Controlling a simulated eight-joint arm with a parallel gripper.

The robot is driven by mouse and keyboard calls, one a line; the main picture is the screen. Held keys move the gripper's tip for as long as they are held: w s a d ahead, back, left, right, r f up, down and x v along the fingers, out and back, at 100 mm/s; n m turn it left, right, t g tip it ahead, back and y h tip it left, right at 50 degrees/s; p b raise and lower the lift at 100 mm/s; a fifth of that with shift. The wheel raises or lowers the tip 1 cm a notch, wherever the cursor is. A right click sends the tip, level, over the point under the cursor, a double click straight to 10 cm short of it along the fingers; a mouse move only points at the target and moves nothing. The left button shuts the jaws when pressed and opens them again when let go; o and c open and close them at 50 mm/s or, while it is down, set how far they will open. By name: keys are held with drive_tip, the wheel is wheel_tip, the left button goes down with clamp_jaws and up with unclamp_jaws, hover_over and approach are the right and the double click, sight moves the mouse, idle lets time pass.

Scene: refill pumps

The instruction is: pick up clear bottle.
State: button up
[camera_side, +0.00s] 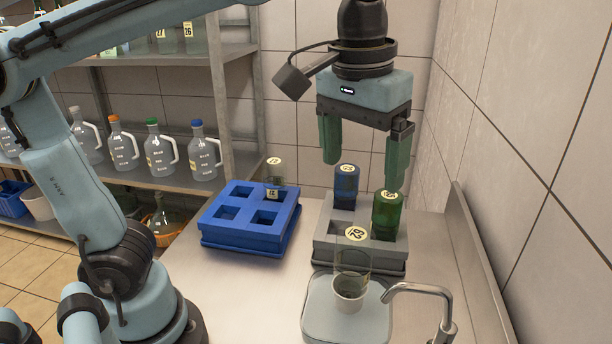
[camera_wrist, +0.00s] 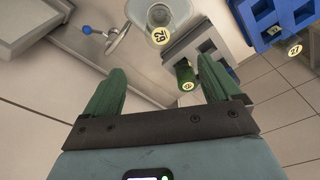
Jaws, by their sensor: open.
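A clear bottle (camera_side: 352,263) with a round yellow label stands in a white cup (camera_side: 349,296) on the pale platform below the tap. It also shows at the top of the wrist view (camera_wrist: 158,16). A second clear bottle (camera_side: 276,180) with yellow labels sits in a compartment of the blue rack. My gripper (camera_side: 363,172) is open and points down above the grey rack, behind and above the cup in the side view. Its green fingers hold nothing. In the wrist view the gripper (camera_wrist: 161,68) is apart from both clear bottles.
The grey rack (camera_side: 333,253) holds a blue bottle (camera_side: 346,186) and a green bottle (camera_side: 387,212), close below my fingers. The blue rack (camera_side: 236,238) stands left. A metal tap (camera_side: 425,291) stands beside the platform (camera_side: 318,325). A tiled wall bounds the right; shelves stand left.

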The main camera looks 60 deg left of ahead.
sight(356, 234)
wheel_tip(356, 234, down, 4)
drive_tip(key=shift+r, duration=0.2)
drive_tip(key=shift+w+a+f, duration=0.1)
drive_tip(key=shift+w+f, duration=0.1)
drive_tip(key=shift+f, duration=1.75)
drive_tip(key=shift+w+a+f, duration=0.1)
drive_tip(key=shift+w+f, duration=0.05)
drive_tip(key=shift+f, duration=1.85)
drive_tip(key=shift+w+a+f, duration=0.1)
drive_tip(key=shift+w+f, duration=0.1)
drive_tip(key=shift+f, duration=1.75)
drive_tip(key=c, duration=1.3)
drive_tip(key=shift+r, duration=0.1)
